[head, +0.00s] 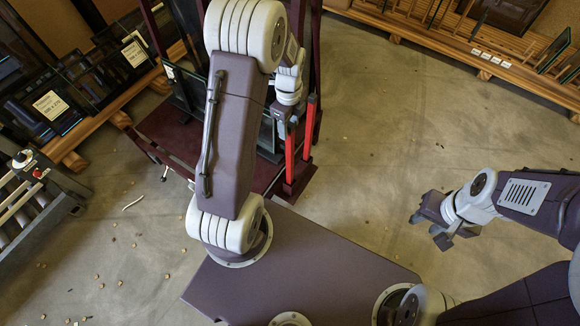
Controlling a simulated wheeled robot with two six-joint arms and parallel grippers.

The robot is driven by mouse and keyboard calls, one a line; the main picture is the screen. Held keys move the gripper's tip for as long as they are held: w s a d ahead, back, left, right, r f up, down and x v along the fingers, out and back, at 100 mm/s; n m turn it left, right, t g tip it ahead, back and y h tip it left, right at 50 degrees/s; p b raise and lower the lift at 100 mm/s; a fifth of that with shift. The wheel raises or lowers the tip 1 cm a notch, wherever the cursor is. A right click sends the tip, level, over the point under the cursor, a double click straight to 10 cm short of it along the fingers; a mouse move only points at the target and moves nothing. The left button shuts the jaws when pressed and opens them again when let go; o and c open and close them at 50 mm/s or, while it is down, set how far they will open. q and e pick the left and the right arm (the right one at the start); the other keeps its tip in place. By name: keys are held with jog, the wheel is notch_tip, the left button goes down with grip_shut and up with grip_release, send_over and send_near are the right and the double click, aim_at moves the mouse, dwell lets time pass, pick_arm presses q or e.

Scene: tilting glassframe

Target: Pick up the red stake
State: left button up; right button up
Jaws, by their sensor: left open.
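Two red stakes stand upright side by side on the right edge of the dark maroon frame (180,142). One red stake (290,158) is nearer to me, and the other red stake (309,128) is just behind and to its right. My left gripper (283,120) is open, at the top of the nearer stake. I cannot tell whether its fingers touch the stake or stand around it. My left arm hides part of the frame. My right gripper (430,228) is open and empty, over bare floor at the right.
Dark glass panes lean in wooden racks at the left (75,140) and top right (480,58). A roller conveyor (35,200) with a red button stands at the left. Small debris lies on the floor at lower left. The concrete floor right of the frame is clear.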

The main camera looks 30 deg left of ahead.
aim_at(290, 137)
pick_arm(q)
jog(key=f+b, duration=0.1)
jog(key=f, duration=0.5)
jog(key=shift+d+b, duration=0.2)
jog(key=shift+b, duration=0.2)
jog(key=shift+r, duration=0.1)
grip_shut()
dwell(0.8)
